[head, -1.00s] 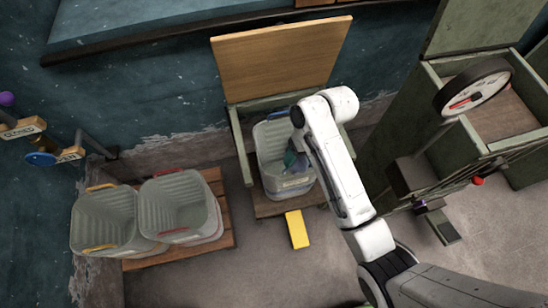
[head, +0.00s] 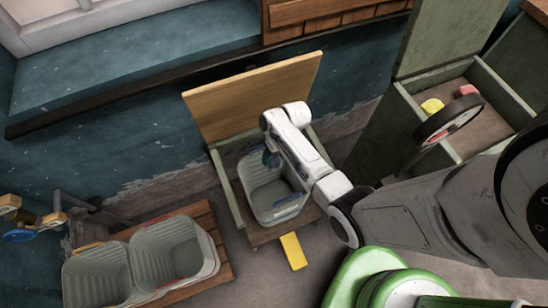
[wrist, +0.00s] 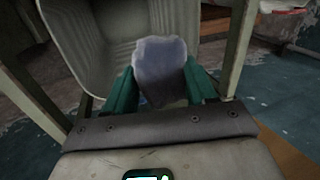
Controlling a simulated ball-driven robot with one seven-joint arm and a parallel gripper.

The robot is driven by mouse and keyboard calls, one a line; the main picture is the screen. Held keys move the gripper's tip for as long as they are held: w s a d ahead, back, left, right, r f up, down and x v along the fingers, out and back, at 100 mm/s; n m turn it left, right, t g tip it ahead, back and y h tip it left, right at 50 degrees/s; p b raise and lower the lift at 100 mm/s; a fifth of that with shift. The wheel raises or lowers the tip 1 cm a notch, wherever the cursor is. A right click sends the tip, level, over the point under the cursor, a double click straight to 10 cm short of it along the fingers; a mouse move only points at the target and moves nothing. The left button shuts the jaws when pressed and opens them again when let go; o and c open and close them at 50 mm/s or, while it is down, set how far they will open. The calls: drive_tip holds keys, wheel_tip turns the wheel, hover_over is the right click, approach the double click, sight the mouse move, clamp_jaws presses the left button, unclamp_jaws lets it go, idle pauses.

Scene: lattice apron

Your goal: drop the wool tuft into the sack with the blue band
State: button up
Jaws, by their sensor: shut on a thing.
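My gripper (head: 272,160) is over the back part of a ribbed grey container (head: 262,190) in the middle of the head view. In the wrist view its green fingers (wrist: 162,84) are shut on a pale grey-blue tuft (wrist: 160,62). The container's ribbed inside (wrist: 85,45) shows behind and to the left of the tuft. Two similar grey containers, the left one (head: 92,280) and the right one (head: 172,250), stand at lower left with yellow and red trim.
A raised wooden lid (head: 255,95) stands behind the middle container, in a green frame. A yellow block (head: 293,251) lies on the floor in front. Bare floor lies between the container groups.

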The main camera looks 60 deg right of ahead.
drive_tip(key=shift+m, duration=0.4)
drive_tip(key=f+b, duration=0.2)
drive_tip(key=s+d+f+b, duration=0.1)
drive_tip(key=f, duration=0.2)
drive_tip(key=s+f+b, duration=0.1)
drive_tip(key=f+b, duration=0.1)
drive_tip(key=shift+d+f+b, duration=0.2)
drive_tip(key=shift+d+b, duration=0.15)
drive_tip(key=o, duration=1.1)
drive_tip(key=shift+r, duration=0.15)
drive_tip(key=v, duration=1)
drive_tip(key=shift+r+p, duration=0.3)
drive_tip(key=shift+p, duration=0.1)
